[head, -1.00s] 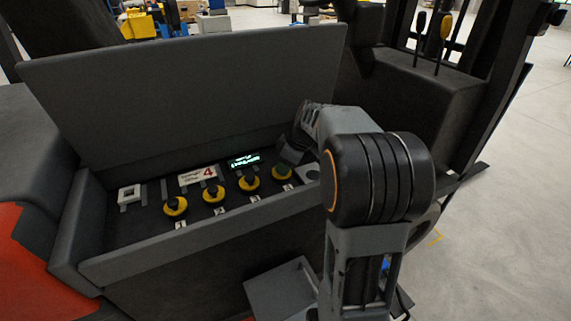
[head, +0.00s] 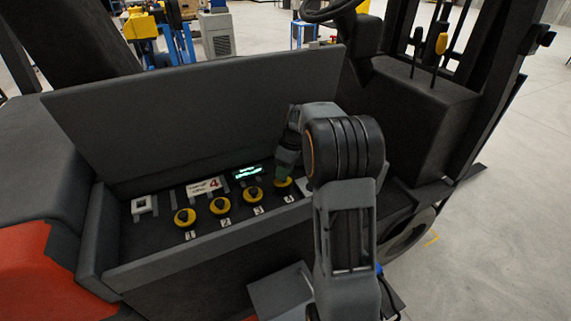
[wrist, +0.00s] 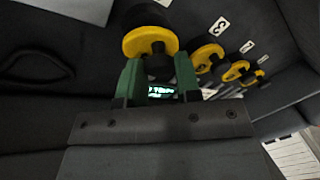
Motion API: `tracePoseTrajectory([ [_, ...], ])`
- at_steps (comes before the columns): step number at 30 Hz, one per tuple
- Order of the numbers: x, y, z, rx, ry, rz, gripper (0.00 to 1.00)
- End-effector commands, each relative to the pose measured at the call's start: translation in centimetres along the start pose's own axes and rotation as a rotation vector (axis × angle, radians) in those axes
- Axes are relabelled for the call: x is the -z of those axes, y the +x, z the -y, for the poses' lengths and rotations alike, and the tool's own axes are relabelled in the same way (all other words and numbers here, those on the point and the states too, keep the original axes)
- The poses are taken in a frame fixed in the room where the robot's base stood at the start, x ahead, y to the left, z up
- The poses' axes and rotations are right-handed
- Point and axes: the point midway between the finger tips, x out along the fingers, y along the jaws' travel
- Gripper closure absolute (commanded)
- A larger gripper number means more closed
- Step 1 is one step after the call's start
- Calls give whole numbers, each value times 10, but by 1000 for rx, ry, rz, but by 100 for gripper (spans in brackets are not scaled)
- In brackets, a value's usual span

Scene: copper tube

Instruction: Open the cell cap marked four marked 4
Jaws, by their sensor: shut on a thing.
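The cell cap marked four (head: 284,183) is the rightmost of the row of yellow caps with black knobs in the open battery box. Its label (head: 289,199) is too small to read clearly. In the wrist view the cap (wrist: 140,41) fills the top middle, with its black knob (wrist: 159,64) between the green fingers. My gripper (wrist: 159,72) is shut on this knob. In the head view my gripper (head: 283,172) reaches down onto the cap and partly covers it. The cap's far underside is hidden.
Caps three (head: 253,194), two (head: 220,206) and one (head: 185,217) stand to the left. Behind them are a sign with a red 4 (head: 204,187) and a lit display (head: 248,172). The box's front wall (head: 200,252) and raised lid (head: 200,115) flank the row.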

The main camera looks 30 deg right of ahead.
Motion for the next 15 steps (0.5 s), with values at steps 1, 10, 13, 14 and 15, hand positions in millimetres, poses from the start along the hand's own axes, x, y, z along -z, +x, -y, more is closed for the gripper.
tracePoseTrajectory([
  [1, 3, -8, 0, 23, 8, 23, 93],
  [10, 10, -9, -5, 109, 45, 117, 93],
  [13, 10, -8, -6, 124, 51, 133, 93],
  [14, 11, -8, -6, 127, 52, 137, 93],
  [15, 11, -8, -7, 130, 54, 141, 93],
])
